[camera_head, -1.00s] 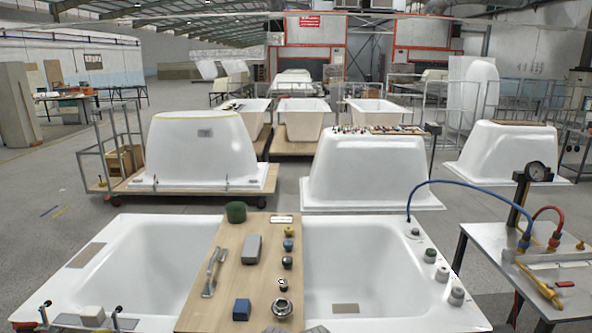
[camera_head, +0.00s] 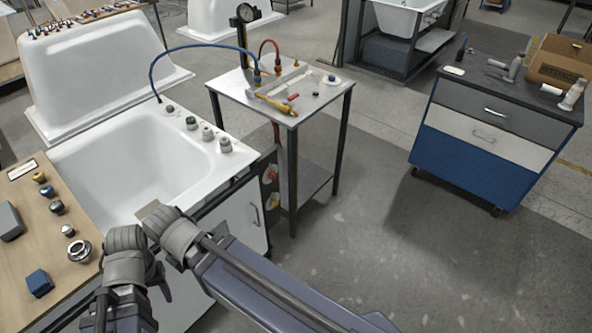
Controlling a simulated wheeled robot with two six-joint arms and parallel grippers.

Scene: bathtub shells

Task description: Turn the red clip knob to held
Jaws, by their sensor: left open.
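Small red and pale fittings (camera_head: 270,173) show on the dark end of the white-fronted tub unit, beside the metal table's leg. One of them may be the red clip knob, but they are too small for me to tell, and no setting can be read. My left gripper (camera_head: 127,240) is open in front of the near tub, at lower left. My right gripper (camera_head: 170,224) is close beside it, to its right. Its fingertips are hidden, so its opening cannot be told. Both are apart from the red fittings, to their left.
The near tub (camera_head: 110,165) has several knobs on its rim and a wooden board (camera_head: 20,240) at left. A metal table (camera_head: 330,90) carries a gauge (camera_head: 246,13), hoses and a brass tool. A blue drawer cabinet (camera_head: 470,160) stands at right. Floor between them is clear.

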